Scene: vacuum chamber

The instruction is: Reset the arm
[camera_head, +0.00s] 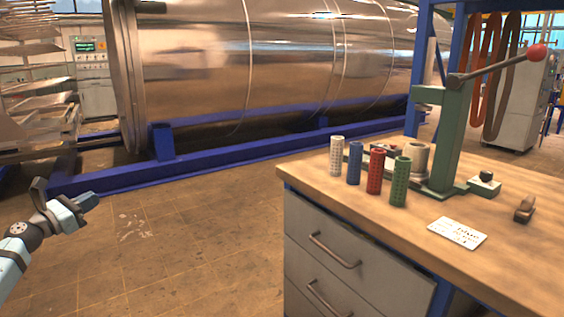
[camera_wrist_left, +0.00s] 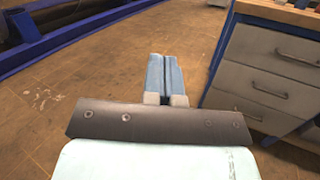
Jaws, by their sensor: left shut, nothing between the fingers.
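My left arm comes in from the left in the head view, and its gripper (camera_head: 84,201) is over the open floor, well left of the workbench. In the left wrist view the two blue fingers of the left gripper (camera_wrist_left: 164,75) lie side by side, shut with nothing between them. The gripper touches nothing. My right gripper is in neither view.
A wooden-topped workbench (camera_head: 300,178) with grey drawers stands right. On it are white, blue, red (camera_head: 375,171) and green cylinders, a green lever press (camera_head: 452,140) and a white card (camera_head: 457,233). A large metal chamber (camera_head: 200,70) on a blue frame lies behind. The floor between is clear.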

